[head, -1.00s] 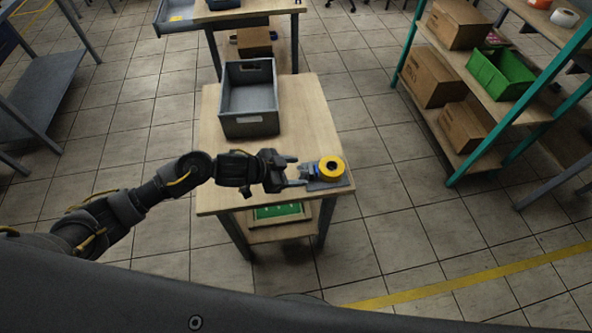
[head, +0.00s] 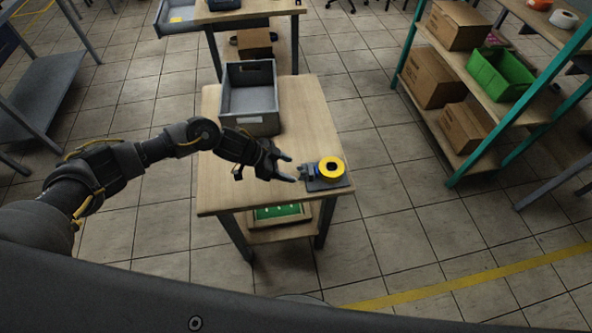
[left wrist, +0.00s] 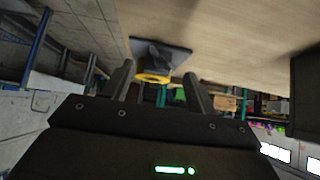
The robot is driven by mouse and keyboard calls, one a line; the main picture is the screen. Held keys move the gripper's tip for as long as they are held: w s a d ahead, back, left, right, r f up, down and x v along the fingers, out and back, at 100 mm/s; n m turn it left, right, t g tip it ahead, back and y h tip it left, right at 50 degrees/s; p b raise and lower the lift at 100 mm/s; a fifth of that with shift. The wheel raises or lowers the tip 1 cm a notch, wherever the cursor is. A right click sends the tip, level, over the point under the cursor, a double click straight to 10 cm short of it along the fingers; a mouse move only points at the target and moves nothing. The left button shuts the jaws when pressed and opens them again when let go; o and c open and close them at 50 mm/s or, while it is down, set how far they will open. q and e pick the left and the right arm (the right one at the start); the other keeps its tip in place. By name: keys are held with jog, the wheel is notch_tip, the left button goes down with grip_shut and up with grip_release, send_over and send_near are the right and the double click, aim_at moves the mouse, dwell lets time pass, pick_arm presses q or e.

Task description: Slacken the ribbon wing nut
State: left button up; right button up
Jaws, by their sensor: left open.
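The ribbon device stands near the right front corner of the wooden table. It has a yellow ring-shaped spool (head: 330,168) on a dark base plate (head: 322,185), with a small blue part (head: 309,171) on its left side. The wing nut is too small to make out. My left gripper (head: 289,168) is open and empty, just left of the device and apart from it. In the left wrist view the dark plate (left wrist: 160,52) and the yellow ring (left wrist: 152,78) show beyond my open fingers (left wrist: 160,85). My right gripper is not in view.
A grey open bin (head: 250,127) stands on the back of the wooden table (head: 225,187). A green board (head: 277,212) lies on the shelf below. A shelf rack with cardboard boxes (head: 432,80) and a green crate (head: 500,74) is at the right. The tabletop between bin and device is clear.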

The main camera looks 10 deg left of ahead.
aim_at(302, 173)
pick_arm(q)
jog(key=shift+x, duration=2.3)
